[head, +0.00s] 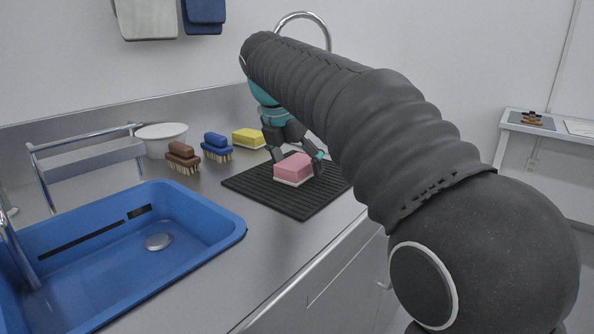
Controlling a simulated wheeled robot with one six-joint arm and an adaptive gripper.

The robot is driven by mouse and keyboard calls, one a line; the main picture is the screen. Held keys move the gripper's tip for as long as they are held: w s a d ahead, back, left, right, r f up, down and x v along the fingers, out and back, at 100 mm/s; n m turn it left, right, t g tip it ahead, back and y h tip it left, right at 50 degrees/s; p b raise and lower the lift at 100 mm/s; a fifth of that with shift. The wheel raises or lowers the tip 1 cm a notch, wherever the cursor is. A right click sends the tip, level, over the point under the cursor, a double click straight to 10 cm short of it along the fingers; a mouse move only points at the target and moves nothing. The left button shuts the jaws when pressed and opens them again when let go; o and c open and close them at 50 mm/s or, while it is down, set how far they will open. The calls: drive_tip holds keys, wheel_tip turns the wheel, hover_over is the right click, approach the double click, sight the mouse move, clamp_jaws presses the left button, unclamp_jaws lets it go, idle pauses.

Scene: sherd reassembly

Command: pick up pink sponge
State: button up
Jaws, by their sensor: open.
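A pink sponge (294,168) with a pale underside lies on a black ribbed mat (262,189) on the steel counter. My gripper (297,158) is open, with its fingers pointing down at the sponge. One finger shows by the sponge's far left side and the other by its right side. Whether either finger touches the sponge I cannot tell. My own arm covers the right part of the mat.
A yellow sponge (249,138), a blue brush (216,146) and a brown brush (182,156) stand behind the mat, near a white bowl (162,140) and a metal rack (88,160). A blue sink (120,245) lies at the left. A side table (550,125) stands far right.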

sight(308, 158)
drive_tip(key=c, duration=1.1)
drive_tip(key=shift+r, duration=0.1)
drive_tip(key=shift+r, duration=0.5)
drive_tip(key=r, duration=0.2)
drive_tip(key=d+r+p, duration=0.1)
drive_tip(key=shift+d+r, duration=0.1)
drive_tip(key=shift+r, duration=0.3)
drive_tip(key=d+r, duration=0.2)
drive_tip(key=d, duration=0.1)
drive_tip(key=d+r, duration=0.2)
drive_tip(key=d, duration=0.2)
drive_tip(key=d+r, duration=0.2)
drive_tip(key=d, duration=0.1)
drive_tip(key=shift+s+d+p, duration=0.3)
drive_tip(key=shift+p, duration=0.05)
